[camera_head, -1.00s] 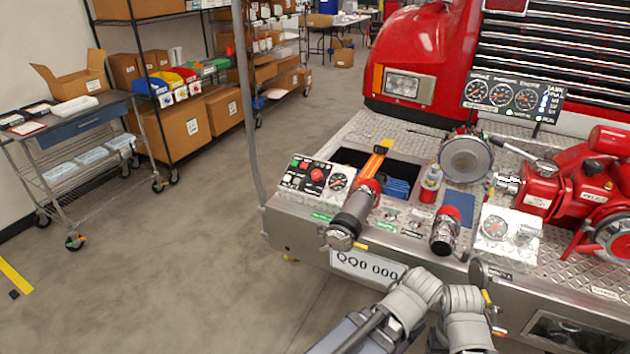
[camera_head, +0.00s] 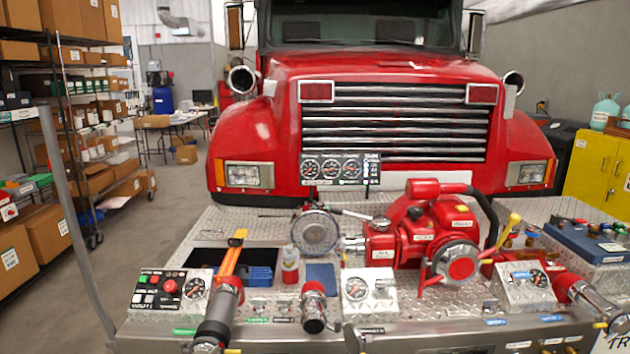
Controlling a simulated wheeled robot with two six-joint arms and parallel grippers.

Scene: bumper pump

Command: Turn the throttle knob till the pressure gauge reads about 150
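Several round gauges show, and I cannot tell which is the pressure gauge. A black panel (camera_head: 340,168) with three dials stands at the back of the bumper deck. A left control panel (camera_head: 150,309) has a red round button (camera_head: 170,287), small buttons and a dial (camera_head: 195,288). A centre silver panel (camera_head: 382,308) carries a dial (camera_head: 356,288). A right silver panel (camera_head: 516,295) carries another dial (camera_head: 538,278). Needle readings are too small to tell. I cannot identify the throttle knob for sure. Neither of my grippers is in view.
The red pump (camera_head: 420,237) fills the deck's middle. A hose nozzle (camera_head: 218,320) and a capped fitting (camera_head: 313,306) stick out at the front. A red truck (camera_head: 400,75) stands behind. Shelves with boxes (camera_head: 90,170) are at left, with clear floor (camera_head: 160,215) between.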

